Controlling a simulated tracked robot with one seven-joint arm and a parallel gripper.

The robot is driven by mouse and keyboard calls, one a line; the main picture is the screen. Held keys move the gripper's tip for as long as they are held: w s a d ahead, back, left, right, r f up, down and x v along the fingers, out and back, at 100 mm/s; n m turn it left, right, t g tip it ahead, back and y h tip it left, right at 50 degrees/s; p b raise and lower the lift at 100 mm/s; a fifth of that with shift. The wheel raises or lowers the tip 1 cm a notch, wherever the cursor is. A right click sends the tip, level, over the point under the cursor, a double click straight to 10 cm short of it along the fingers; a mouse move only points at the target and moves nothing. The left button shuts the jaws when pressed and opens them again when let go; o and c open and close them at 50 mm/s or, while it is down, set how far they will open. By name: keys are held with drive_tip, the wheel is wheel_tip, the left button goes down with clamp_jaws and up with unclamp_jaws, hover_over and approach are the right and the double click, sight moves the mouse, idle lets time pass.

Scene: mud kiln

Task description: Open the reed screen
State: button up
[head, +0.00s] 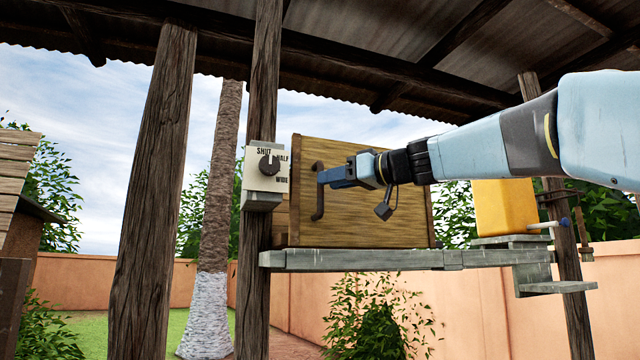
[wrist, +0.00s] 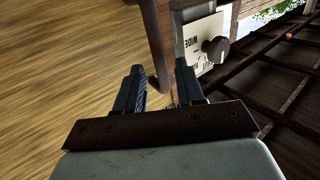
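The reed screen (head: 375,205) is a yellow-brown panel in a darker wooden frame, standing on a grey ledge. A dark brown bar handle (head: 317,205) is upright near its left edge. In the wrist view the screen (wrist: 60,70) fills the left side and the handle (wrist: 154,40) runs down the middle. My gripper (head: 322,177) is at the handle's upper half, coming from the right. In the wrist view my gripper (wrist: 158,68) has its two fingers apart, with the handle in line between them. I cannot tell whether either finger touches it.
A dial box (head: 264,178) marked SHUT, HALF and WIDE is on the post (head: 256,90) just left of the screen. The grey ledge (head: 360,260) runs underneath. A yellow container (head: 503,207) stands on the right. Another post (head: 155,180) is on the left.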

sight(320, 207)
drive_tip(key=shift+x, duration=2.05)
clamp_jaws()
